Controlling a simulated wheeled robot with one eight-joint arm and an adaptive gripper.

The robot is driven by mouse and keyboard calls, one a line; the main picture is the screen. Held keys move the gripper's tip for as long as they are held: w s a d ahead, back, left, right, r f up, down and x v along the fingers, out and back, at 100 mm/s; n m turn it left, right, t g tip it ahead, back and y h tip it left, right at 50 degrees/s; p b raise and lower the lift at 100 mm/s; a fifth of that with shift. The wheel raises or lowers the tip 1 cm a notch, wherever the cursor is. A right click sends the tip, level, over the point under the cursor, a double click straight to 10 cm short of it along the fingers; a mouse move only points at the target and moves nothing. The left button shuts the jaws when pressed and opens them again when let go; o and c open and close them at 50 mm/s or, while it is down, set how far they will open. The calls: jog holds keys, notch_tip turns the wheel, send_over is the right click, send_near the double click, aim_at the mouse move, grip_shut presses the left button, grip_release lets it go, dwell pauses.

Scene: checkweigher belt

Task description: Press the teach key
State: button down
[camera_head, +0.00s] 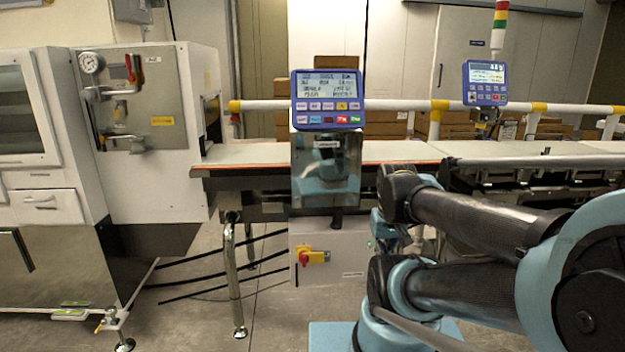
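A blue control panel (328,100) faces me above the near belt, with a lit text display (329,85) on top. Below the display are two rows of small keys. The upper row has pale keys and a yellow key (341,106). The lower row includes a red key (342,119) and a green key (355,119). The labels are too small to read, so I cannot tell which is the teach key. My arm reaches in from the right, below and right of the panel. I cannot make out my gripper.
A second blue panel (485,83) stands farther right under a signal tower (499,25). The belt (250,153) runs across behind my arm. A white cabinet with a red-and-yellow switch (314,257) stands under the near panel. A white machine (150,190) fills the left.

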aim_at(355, 106)
jog(key=w+a+r+t, duration=0.1)
jog(key=w+r, duration=0.6)
jog(key=r, duration=0.8)
jog(key=w+a+r+t, duration=0.1)
jog(key=w+r+t, duration=0.2)
jog(key=w+r, duration=0.4)
jog(key=w+a+r+t, duration=0.1)
jog(key=w+r, duration=0.6)
jog(key=r, duration=1.7)
jog(key=shift+a+r+n+t+y, duration=0.15)
jog(key=shift+a+n+t+y, duration=0.15)
jog(key=shift+t, duration=0.2)
jog(key=shift+w+r+x, duration=0.15)
jog(key=shift+x, duration=2.15)
jog(key=shift+w+r+x, duration=0.15)
jog(key=shift+w+x, duration=0.05)
jog(key=shift+x, duration=2.1)
jog(key=shift+w+r+x, duration=0.15)
jog(key=shift+x, duration=2.15)
jog(key=shift+w, duration=0.1)
